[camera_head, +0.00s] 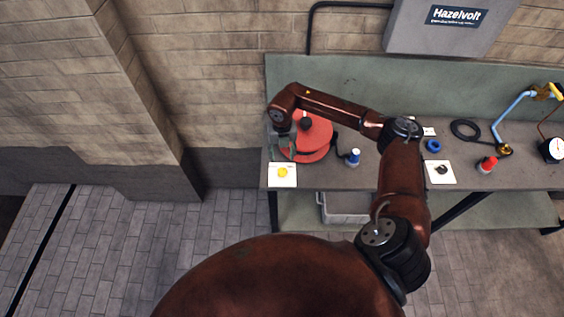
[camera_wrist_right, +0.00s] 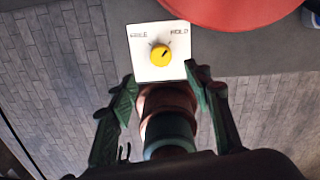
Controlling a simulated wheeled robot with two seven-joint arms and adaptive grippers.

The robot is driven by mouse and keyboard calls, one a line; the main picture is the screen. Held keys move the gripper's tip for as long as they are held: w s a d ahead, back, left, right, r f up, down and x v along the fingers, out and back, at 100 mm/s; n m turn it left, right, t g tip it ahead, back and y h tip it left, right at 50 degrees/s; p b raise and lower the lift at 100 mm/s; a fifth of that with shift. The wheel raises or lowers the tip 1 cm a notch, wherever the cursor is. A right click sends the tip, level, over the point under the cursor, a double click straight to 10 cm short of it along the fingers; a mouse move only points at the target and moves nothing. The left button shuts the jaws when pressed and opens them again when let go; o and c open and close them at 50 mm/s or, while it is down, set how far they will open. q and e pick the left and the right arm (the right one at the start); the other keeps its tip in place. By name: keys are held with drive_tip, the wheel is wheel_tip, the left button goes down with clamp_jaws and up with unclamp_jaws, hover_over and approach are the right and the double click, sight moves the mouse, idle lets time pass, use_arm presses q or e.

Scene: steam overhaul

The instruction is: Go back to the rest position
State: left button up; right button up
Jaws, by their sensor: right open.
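My right arm reaches over the bench from the bottom of the head view. My right gripper (camera_head: 284,147) hangs at the left end of the bench, beside a red round device (camera_head: 316,139) and above a white card with a yellow knob (camera_head: 283,173). In the right wrist view its two fingers (camera_wrist_right: 158,95) are spread apart with nothing held between them. The yellow knob (camera_wrist_right: 160,55) on its white plate lies just beyond the fingertips. The plate has lettering at both upper corners; the right one reads HOLD. My left gripper is not in view.
The bench (camera_head: 345,178) stands against a brick wall. On it are a blue-topped plug (camera_head: 353,157), a black knob on a white card (camera_head: 441,171), a red-capped item (camera_head: 487,164), a blue ring (camera_head: 433,146) and a gauge (camera_head: 552,149). A grey bin (camera_head: 345,209) sits below. Floor at left is clear.

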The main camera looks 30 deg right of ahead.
drive_tip(key=shift+r, duration=0.8)
